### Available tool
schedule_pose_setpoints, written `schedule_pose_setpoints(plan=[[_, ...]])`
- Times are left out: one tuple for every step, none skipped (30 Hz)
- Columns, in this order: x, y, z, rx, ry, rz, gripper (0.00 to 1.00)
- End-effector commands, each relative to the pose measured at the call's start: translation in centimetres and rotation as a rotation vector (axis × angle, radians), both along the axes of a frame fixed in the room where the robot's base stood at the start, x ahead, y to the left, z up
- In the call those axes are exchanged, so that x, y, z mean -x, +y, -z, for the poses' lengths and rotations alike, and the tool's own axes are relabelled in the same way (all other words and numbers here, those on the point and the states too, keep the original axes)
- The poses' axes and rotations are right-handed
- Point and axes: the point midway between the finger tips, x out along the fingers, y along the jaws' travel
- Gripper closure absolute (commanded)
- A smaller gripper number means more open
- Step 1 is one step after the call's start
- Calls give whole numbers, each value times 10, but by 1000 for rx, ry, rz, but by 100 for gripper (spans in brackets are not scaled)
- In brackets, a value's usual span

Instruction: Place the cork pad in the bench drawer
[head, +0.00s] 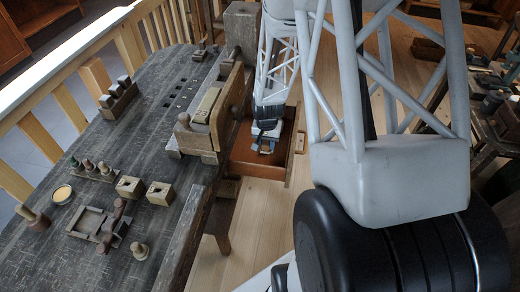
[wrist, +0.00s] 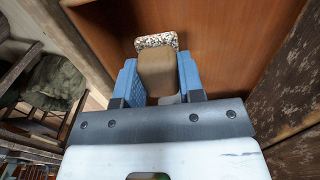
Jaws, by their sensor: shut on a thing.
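The bench drawer (head: 287,171) is pulled out from the right side of the bench, its reddish-brown inside showing. In the wrist view its brown boards (wrist: 235,50) lie beyond the fingers. My gripper (head: 265,146) is over the drawer, within its outline. In the wrist view the blue fingers of my gripper (wrist: 157,85) are shut on a tan block (wrist: 157,68), which I take to be the cork pad. A speckled black-and-white piece (wrist: 156,40) shows at its far end; I cannot tell whether it is part of the pad. Whether the pad touches the drawer floor is unclear.
The grey bench top (head: 150,140) carries several turned pegs, wooden blocks (head: 160,193), a small wooden frame (head: 98,224) and a round tin (head: 62,194). A wooden vise (head: 205,130) stands close beside the drawer. Plank floor (head: 250,240) lies right of the bench.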

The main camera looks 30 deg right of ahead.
Motion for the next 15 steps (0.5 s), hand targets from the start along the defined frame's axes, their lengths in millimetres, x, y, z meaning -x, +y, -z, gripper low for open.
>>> schedule_pose_setpoints(plan=[[1, 0, 6, -1, 2, 0, 87], [1, 0, 9, -1, 3, 0, 87], [1, 0, 14, -2, 4, 0, 87], [1, 0, 18, -1, 3, 0, 87], [1, 0, 22, -1, 3, 0, 87], [1, 0, 28, -1, 3, 0, 87], [0, 0, 32, -1, 3, 0, 87], [0, 0, 36, -1, 3, 0, 87], [0, 0, 42, -1, 2, 0, 87], [0, 0, 45, -1, 2, 0, 87], [0, 0, 48, -1, 2, 0, 87], [0, 0, 52, -1, 3, 0, 87], [0, 0, 54, -1, 2, 0, 87], [0, 0, 55, -1, 2, 0, 87], [0, 0, 56, -1, 1, 0, 87]])
